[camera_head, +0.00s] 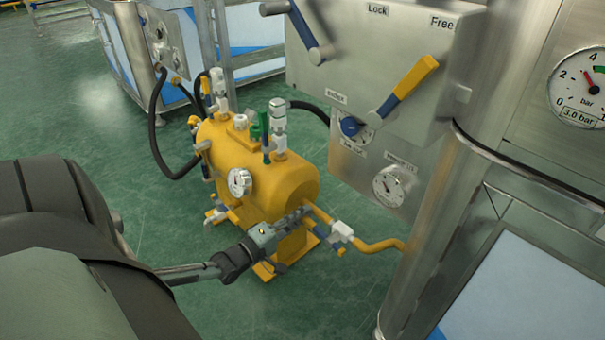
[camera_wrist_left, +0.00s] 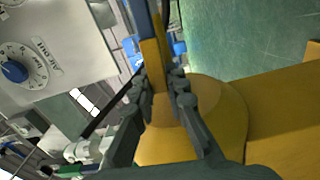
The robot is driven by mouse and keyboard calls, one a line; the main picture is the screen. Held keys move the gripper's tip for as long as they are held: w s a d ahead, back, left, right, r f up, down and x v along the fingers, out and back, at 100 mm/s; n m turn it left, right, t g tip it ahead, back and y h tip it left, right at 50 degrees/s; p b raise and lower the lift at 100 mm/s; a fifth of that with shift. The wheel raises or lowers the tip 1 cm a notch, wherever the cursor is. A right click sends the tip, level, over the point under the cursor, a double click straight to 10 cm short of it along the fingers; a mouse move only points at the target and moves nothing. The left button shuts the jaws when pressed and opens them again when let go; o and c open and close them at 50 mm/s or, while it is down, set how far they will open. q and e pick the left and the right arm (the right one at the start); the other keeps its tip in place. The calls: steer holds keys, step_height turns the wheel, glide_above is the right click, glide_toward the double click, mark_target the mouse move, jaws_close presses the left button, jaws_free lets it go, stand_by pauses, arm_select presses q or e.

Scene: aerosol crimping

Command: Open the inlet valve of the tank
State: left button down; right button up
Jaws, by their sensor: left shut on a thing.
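The yellow tank (camera_head: 225,150) stands on the green floor in the middle of the head view. A yellow pipe (camera_head: 378,246) leaves its near end and carries a valve with a white body (camera_head: 342,229). My left gripper (camera_head: 303,213) is at this end of the tank, just left of that valve. In the left wrist view, the fingers (camera_wrist_left: 168,92) are shut on a narrow yellow bar with a blue part (camera_wrist_left: 152,60), which seems to be the valve's handle. The fingers hide the grip itself in the head view. My right gripper is out of view.
A steel panel (camera_head: 395,60) with two levers and a blue knob (camera_head: 350,127) stands to the right behind the tank. Fittings and a white gauge (camera_head: 239,182) stick out of the tank. A black hose (camera_head: 157,125) hangs behind it. Open floor lies to the left.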

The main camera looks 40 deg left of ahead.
arm_select(q)
steer(key=shift+f+n, duration=0.45)
steer(key=shift+n, duration=0.05)
steer(key=c, duration=1.5)
jaws_free()
steer(key=shift+s, duration=0.1)
steer(key=s, duration=1.1)
steer(key=shift+s+a, duration=0.4)
steer(key=shift+a, duration=0.05)
steer(key=shift+s+f, duration=0.1)
